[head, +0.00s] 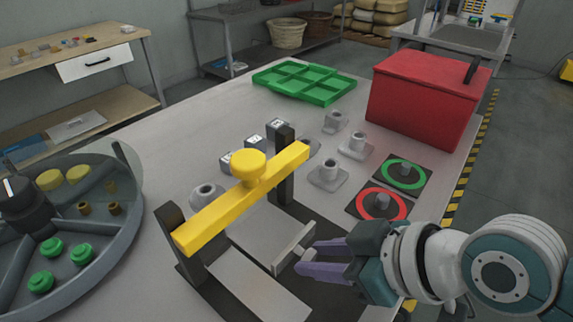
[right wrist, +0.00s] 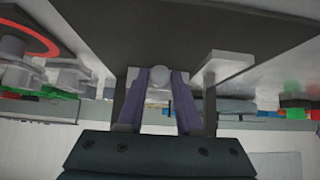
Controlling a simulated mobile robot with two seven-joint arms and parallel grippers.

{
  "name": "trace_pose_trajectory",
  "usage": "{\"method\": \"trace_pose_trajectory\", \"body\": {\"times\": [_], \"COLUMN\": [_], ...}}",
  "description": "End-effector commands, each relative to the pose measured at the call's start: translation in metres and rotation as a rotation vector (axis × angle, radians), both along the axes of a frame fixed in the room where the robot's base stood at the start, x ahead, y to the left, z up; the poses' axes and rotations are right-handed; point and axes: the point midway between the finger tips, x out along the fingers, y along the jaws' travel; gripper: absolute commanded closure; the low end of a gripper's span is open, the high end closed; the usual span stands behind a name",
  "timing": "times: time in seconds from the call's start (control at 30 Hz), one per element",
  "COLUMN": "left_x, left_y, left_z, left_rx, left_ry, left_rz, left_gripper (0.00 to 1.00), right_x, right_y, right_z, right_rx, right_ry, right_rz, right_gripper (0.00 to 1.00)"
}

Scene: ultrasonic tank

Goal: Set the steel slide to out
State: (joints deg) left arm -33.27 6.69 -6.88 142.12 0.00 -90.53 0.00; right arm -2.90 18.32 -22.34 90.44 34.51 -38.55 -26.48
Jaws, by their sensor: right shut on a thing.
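The steel slide (head: 262,236) is a flat grey plate with an upright end flange, low beneath a yellow bar (head: 225,205) with a round yellow knob. My right gripper (head: 304,258) reaches in from the right at the flange. In the right wrist view its purple fingers (right wrist: 158,84) are shut on a small round pale knob (right wrist: 158,74) at the slide's end. The fingers hide part of this knob in the head view. My left gripper is in neither view.
Dark posts (head: 285,170) hold up the yellow bar. A red box (head: 425,100), a green tray (head: 302,82) and discs with green (head: 404,173) and red rings (head: 383,203) stand beyond. A round grey tray (head: 125,210) holds coloured parts at left.

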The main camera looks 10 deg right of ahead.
Motion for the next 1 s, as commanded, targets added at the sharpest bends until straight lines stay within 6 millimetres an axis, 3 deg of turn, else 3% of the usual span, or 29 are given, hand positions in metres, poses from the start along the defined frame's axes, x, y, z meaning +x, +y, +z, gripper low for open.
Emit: {"method": "trace_pose_trajectory", "body": {"times": [0.1, 1.0], "left_x": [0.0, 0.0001], "left_y": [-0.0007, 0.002], "left_z": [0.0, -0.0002], "left_rx": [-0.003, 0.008], "left_ry": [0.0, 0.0], "left_rz": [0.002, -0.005], "left_gripper": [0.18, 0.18], "right_x": [0.0001, 0.0002], "right_y": [-0.0003, -0.0005], "right_z": [0.0, 0.0], "right_rx": [-0.001, -0.001], "right_ry": [0.0, 0.0], "right_rz": [-0.001, -0.001], "right_gripper": [1.0, 1.0]}}
